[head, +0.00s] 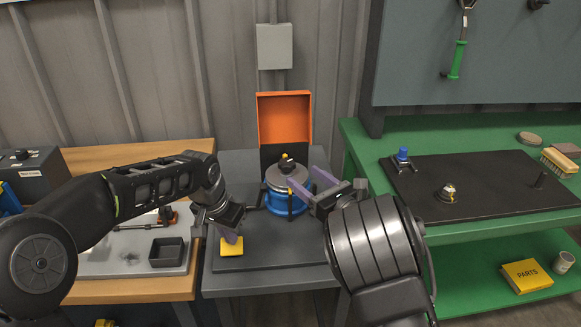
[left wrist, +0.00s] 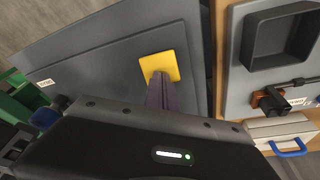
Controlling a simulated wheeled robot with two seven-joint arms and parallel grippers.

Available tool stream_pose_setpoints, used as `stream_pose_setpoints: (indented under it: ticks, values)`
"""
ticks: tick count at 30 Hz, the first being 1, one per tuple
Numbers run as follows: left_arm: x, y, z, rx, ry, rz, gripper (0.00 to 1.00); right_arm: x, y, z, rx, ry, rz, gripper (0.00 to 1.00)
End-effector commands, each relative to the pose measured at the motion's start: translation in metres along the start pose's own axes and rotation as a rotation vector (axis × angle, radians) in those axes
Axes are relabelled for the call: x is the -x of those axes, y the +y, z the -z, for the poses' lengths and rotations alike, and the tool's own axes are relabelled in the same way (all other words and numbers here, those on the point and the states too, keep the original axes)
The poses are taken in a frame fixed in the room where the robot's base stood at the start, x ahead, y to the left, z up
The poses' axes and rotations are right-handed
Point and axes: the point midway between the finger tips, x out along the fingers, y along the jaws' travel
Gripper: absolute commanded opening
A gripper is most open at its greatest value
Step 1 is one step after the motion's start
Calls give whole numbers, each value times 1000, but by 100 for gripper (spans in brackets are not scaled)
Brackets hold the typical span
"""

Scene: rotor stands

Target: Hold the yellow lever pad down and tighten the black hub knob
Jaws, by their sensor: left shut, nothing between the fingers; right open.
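The yellow lever pad (head: 231,251) sits at the front left of the grey bench. My left gripper (head: 231,238) is shut and empty, its purple fingertips pointing down at the pad. In the left wrist view the closed fingers (left wrist: 159,76) overlap the near edge of the yellow pad (left wrist: 160,62) and appear to touch it. The black hub knob (head: 287,165) stands on top of a grey disc on the blue rotor stand (head: 292,206). My right gripper (head: 301,179) is open, its fingertips just right of the knob, over the disc. The knob does not show between the fingers.
An open orange box (head: 284,118) stands behind the rotor stand. A green bench (head: 476,240) with a dark mat is at the right. A wooden bench (head: 127,295) with a black tray (head: 167,252) is at the left. The grey bench's front right is clear.

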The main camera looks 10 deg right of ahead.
Motion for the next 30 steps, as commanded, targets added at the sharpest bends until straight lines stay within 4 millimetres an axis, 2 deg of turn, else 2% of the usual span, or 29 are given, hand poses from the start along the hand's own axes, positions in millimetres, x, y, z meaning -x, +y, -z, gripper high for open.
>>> stream_pose_setpoints:
  ticks: [6, 12, 23, 30]
  values:
    - [0, 0, 0, 0, -1, 0, 0, -43, 1, 0, 1, -1, -2, 63]
    - [0, 0, 0, 0, -1, 0, 0, -66, 0, 0, 0, 0, 0, 63]
    - [0, 0, 0, 0, 0, 0, 0, -70, 0, 0, 0, -1, 0, 62]
    - [0, 0, 0, 0, -1, 0, 0, -70, 0, 0, 0, -1, 0, 42]
